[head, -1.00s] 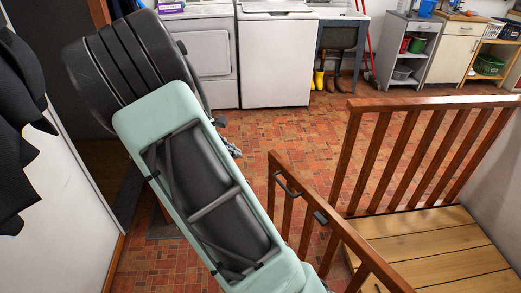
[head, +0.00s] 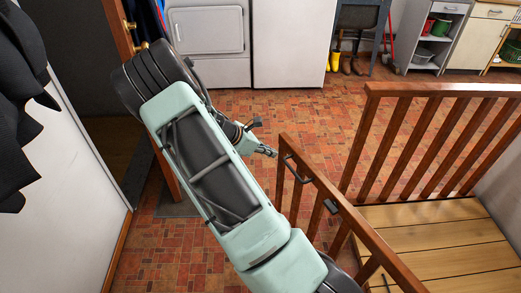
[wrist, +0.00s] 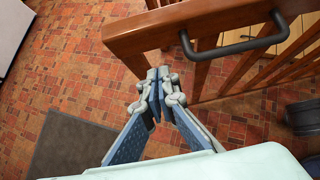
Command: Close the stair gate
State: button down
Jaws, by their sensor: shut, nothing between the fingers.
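The stair gate (head: 345,214) is a brown wooden slatted panel in the head view, running from lower right up to its end post near the middle. A dark bar handle (head: 297,170) is fixed near that end, and a small dark fitting (head: 331,206) sits farther along the rail. My gripper (head: 268,152) is shut and empty, just left of the end post. In the wrist view my gripper (wrist: 158,80) points at the gate's end, beneath the top rail (wrist: 190,22), with the handle (wrist: 240,46) to the right. I cannot tell whether the fingers touch the wood.
A fixed wooden railing (head: 440,92) stands beyond the plank landing (head: 430,228) at right. White appliances (head: 287,45) line the back. An open door (head: 138,70) and dark coats (head: 25,110) are at left. Brick floor behind the gate is clear; a grey mat (wrist: 72,147) lies left.

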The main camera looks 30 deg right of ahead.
aim_at(286, 151)
jog(key=shift+d+r, duration=0.15)
jog(key=shift+d, duration=1.7)
